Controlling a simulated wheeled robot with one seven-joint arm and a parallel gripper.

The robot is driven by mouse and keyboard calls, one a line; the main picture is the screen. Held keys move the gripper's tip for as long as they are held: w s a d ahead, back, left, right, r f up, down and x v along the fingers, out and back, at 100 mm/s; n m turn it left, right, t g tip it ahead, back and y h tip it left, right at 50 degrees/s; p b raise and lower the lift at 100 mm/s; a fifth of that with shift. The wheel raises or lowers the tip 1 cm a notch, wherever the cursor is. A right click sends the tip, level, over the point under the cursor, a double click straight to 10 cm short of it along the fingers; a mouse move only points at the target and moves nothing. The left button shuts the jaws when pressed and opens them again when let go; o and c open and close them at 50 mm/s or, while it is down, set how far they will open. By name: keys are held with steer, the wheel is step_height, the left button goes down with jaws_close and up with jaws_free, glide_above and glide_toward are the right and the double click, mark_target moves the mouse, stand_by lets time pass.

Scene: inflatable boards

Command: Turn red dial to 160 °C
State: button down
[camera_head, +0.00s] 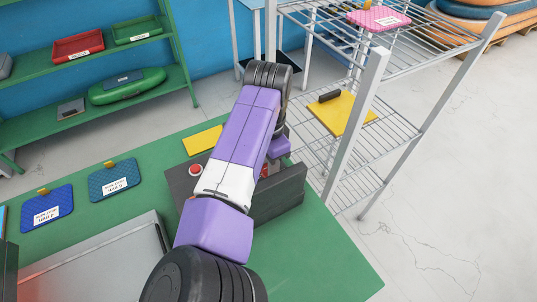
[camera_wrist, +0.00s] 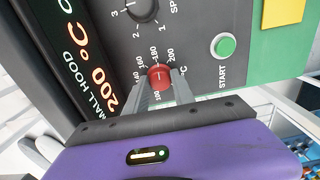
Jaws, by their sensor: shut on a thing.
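The red dial (camera_wrist: 160,74) sits on a dark control panel (camera_wrist: 190,50) in the wrist view, with a scale of numbers from about 100 to 200 around it. My gripper (camera_wrist: 162,88) is shut on the red dial, with a grey finger on either side. The pointer mark of the dial is too small to read. A display (camera_wrist: 88,60) beside it shows "SMALL HOOD" and "200 °C" in lit digits. In the head view my purple and white arm covers most of the panel (camera_head: 283,197).
A black speed knob (camera_wrist: 143,8) and a green START button (camera_wrist: 226,46) are on the same panel. In the head view a red button (camera_head: 195,169) sits left of my arm. A wire rack (camera_head: 372,95) stands close on the right. Blue and teal boards (camera_head: 113,179) lie on the green table.

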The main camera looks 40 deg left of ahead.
steer(key=n+p, duration=0.3)
steer(key=n, duration=0.1)
steer(key=shift+d+r+n+p, duration=0.1)
steer(key=shift+r+n+p, duration=0.1)
steer(key=shift+n+p, duration=0.15)
steer(key=n+p, duration=0.2)
steer(key=n, duration=0.2)
steer(key=shift+f, duration=0.15)
steer(key=shift+n+p, duration=0.25)
steer(key=shift+p, duration=0.05)
steer(key=c, duration=1.1)
jaws_free()
steer(key=shift+o, duration=0.2)
step_height(320, 180, up, 8)
steer(key=shift+f+b, duration=0.1)
steer(key=shift+b, duration=0.4)
